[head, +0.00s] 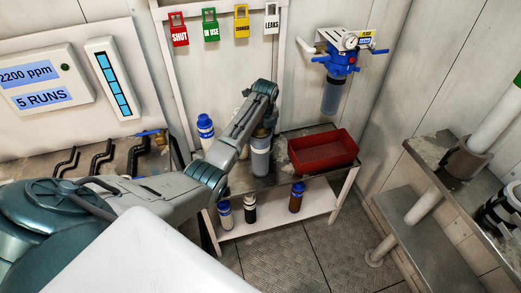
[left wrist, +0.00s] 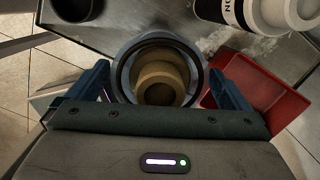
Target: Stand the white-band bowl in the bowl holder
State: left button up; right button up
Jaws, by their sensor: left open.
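A pale grey upright cylinder (head: 261,157), apparently the bowl, stands on the bench under my left gripper (head: 264,125). A lighter band seems to show near its top, though the gripper partly hides it. In the left wrist view its round dark-grey rim (left wrist: 122,72) lies between the two open fingers, with tan rings inside. The fingers of my left gripper (left wrist: 160,88) are on either side of it; I cannot tell if they touch it. I cannot clearly make out the bowl holder. My right gripper is not in view.
A red tray (head: 323,150) lies right of the cylinder on the bench. A blue-capped bottle (head: 205,128) stands left. Several bottles, including a brown one (head: 296,198), stand on the lower shelf. A blue filter unit (head: 342,60) hangs on the wall. A grey bench (head: 430,150) is at right.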

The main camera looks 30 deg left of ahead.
pick_arm(q)
jog(key=shift+f, duration=0.45)
jog(key=shift+c, duration=0.4)
jog(key=c, duration=1.4)
jog(key=shift+c, duration=0.2)
jog(key=shift+w+a+r, duration=0.1)
